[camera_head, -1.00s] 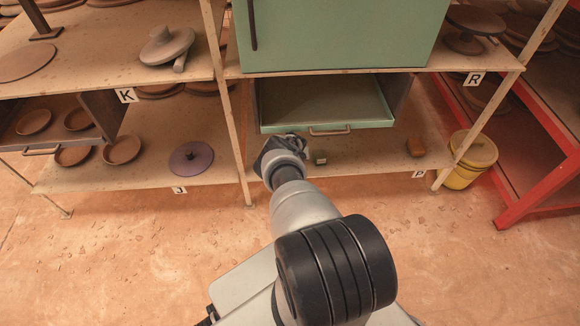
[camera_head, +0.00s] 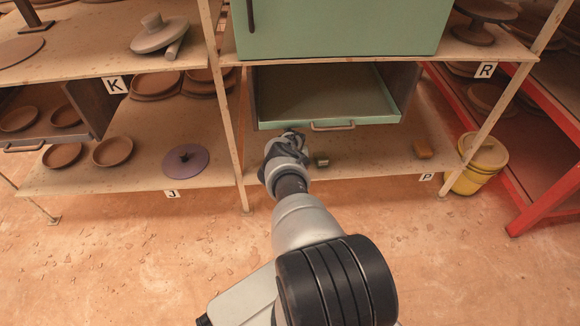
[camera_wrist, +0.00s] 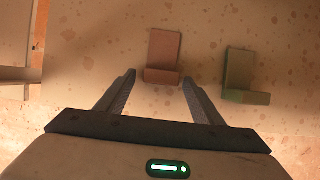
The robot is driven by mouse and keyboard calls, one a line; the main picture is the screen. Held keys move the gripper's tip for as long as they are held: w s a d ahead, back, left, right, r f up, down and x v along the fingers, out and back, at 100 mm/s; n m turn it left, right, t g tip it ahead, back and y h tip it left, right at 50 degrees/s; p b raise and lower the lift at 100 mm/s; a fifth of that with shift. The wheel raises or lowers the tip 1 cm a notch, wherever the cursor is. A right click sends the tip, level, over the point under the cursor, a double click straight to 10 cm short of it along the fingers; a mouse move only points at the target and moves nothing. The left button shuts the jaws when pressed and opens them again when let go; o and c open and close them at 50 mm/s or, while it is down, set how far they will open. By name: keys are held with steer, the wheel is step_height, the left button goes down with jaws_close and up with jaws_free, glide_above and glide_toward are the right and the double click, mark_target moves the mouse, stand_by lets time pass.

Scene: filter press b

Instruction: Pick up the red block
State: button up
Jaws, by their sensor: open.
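The red block (camera_wrist: 163,52), a dull reddish L-shaped piece, lies on the lower shelf in the wrist view. It sits ahead of my gripper (camera_wrist: 158,80), roughly centred between the two fingers. The fingers are apart, with nothing held. The block's near end shows around the level of the fingertips; I cannot tell how much height separates them. In the head view, my gripper end (camera_head: 289,143) is at the lower shelf under the green drawer, and the red block is not visible there, apparently hidden behind my arm.
A green block (camera_wrist: 243,78) lies close right of the red one, also seen in the head view (camera_head: 321,160). An orange block (camera_head: 423,149) is farther right. The open green drawer (camera_head: 330,112) hangs above. A wooden post (camera_head: 231,110) stands left of my arm.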

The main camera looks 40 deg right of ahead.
steer(key=c, duration=1.2)
steer(key=shift+o, duration=0.2)
steer(key=shift+r, duration=0.1)
